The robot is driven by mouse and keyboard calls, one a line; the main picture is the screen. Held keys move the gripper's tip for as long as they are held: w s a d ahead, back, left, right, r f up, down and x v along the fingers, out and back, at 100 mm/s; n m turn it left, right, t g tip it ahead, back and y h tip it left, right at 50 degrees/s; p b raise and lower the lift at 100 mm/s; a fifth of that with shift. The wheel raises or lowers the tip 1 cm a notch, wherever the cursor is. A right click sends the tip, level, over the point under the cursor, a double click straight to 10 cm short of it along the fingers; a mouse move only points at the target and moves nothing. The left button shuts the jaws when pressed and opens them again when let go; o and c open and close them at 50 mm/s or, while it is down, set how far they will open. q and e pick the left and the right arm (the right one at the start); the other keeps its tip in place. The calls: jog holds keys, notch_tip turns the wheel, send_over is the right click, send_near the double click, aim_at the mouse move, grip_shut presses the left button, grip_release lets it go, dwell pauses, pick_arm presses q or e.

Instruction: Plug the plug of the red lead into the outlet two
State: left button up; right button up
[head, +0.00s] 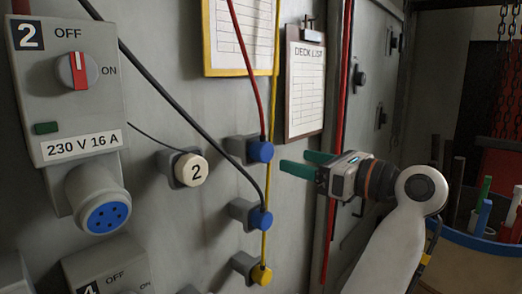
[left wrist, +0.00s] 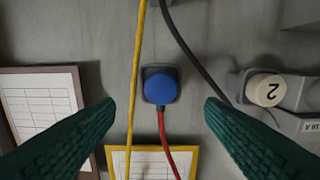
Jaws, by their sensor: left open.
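The red lead (head: 245,60) hangs down the wall to its blue plug (head: 260,151), which sits in a grey wall holder. In the left wrist view this plug (left wrist: 162,86) shows face-on between the fingertips, with the red lead running downward. My left gripper (head: 302,164) is open and empty, its green fingers pointing at the wall just right of the plug in the head view; contact is not visible. My right gripper is not in view.
A black lead (head: 165,92) droops to another blue plug (head: 261,219). A yellow lead (head: 274,90) ends at a yellow plug (head: 261,274). The red switch handle (head: 78,70) points up by OFF. A clipboard (head: 305,88) hangs above my left gripper.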

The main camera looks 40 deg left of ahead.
aim_at(268, 153)
pick_arm(q)
jog(key=a, duration=0.7)
jog(key=shift+w+a+f, duration=0.1)
jog(key=shift+w+a, duration=0.1)
jog(key=shift+a, duration=0.05)
jog(key=shift+w+a, duration=0.1)
jog(key=shift+a, duration=0.75)
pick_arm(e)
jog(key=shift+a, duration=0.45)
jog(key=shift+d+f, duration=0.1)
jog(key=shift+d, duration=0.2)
pick_arm(q)
jog(key=shift+b, duration=0.55)
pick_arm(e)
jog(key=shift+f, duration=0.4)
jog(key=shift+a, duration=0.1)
pick_arm(q)
jog(key=shift+c, duration=0.7)
jog(key=c, duration=1.1)
jog(key=shift+s+d+b, duration=0.15)
jog(key=shift+d+b, duration=0.05)
jog(key=shift+d, duration=1.35)
jog(key=shift+s+d+b, duration=0.1)
jog(key=shift+d+b, duration=0.05)
jog(key=shift+d, duration=1.35)
jog(key=shift+c, duration=0.4)
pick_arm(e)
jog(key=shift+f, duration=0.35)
